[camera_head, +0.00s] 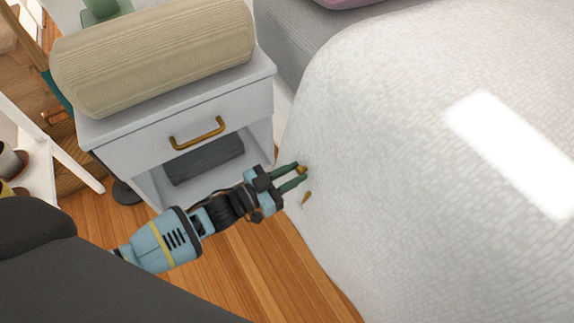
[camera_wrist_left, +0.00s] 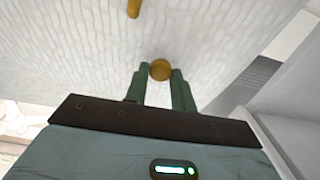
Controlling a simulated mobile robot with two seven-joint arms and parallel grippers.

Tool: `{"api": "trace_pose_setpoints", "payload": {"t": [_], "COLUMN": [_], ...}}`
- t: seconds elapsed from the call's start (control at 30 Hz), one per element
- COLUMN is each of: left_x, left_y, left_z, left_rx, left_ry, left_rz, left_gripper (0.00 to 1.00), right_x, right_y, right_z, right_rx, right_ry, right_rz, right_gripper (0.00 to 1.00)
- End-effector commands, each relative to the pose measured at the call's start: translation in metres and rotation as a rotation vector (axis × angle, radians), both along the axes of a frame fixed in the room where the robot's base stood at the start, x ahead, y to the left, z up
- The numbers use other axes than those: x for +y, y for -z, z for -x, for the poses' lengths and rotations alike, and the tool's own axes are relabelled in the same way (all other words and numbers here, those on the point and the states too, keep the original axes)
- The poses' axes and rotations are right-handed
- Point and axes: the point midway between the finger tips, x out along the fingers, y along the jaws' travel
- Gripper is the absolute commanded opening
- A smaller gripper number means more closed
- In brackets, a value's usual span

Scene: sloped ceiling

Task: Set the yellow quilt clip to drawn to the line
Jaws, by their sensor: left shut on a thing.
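The yellow quilt clip (camera_head: 302,170) shows as a small rounded knob at the side of the white quilt (camera_head: 420,150), near the bedside cabinet. My left gripper (camera_head: 298,174) is shut on it, with the two green fingers on either side. In the left wrist view the clip (camera_wrist_left: 160,69) is a round mustard-yellow knob between the fingertips, against the quilt's woven side. A second, narrow mustard piece (camera_head: 306,198) sits on the quilt just below, apart from the gripper; it also shows at the top of the left wrist view (camera_wrist_left: 133,8). I cannot see a line. My right gripper is not in view.
A white bedside cabinet (camera_head: 125,150) with a brass drawer handle (camera_head: 198,133) stands close to the left of the gripper. A beige bolster (camera_head: 155,55) lies on it. Wooden floor (camera_head: 235,275) is clear between the bed and my dark body.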

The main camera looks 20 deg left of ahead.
Motion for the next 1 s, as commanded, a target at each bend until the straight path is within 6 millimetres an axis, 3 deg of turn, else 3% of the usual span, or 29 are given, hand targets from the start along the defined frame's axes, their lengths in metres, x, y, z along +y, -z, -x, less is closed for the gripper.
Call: {"api": "trace_pose_setpoints", "payload": {"t": [0.13,0.17,0.33,0.67,1.0], "left_x": [-0.005,-0.005,-0.005,0.0,0.03], "left_y": [0.002,0.002,0.002,0.001,0.0], "left_z": [0.004,0.004,0.004,0.006,0.045], "left_rx": [-0.001,-0.001,0.0,0.001,0.001], "left_ry": [0.012,0.012,0.011,0.007,0.008], "left_rz": [0.004,0.004,0.004,0.002,0.002], "left_gripper": [0.0,0.26,0.46,0.46,0.46], "right_x": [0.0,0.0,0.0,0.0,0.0], "right_y": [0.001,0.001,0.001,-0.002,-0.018], "right_z": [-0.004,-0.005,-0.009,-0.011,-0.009], "right_rx": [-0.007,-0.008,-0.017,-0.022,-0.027], "right_ry": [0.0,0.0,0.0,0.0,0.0], "right_rz": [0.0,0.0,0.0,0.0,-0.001], "right_gripper": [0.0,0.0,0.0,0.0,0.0]}}
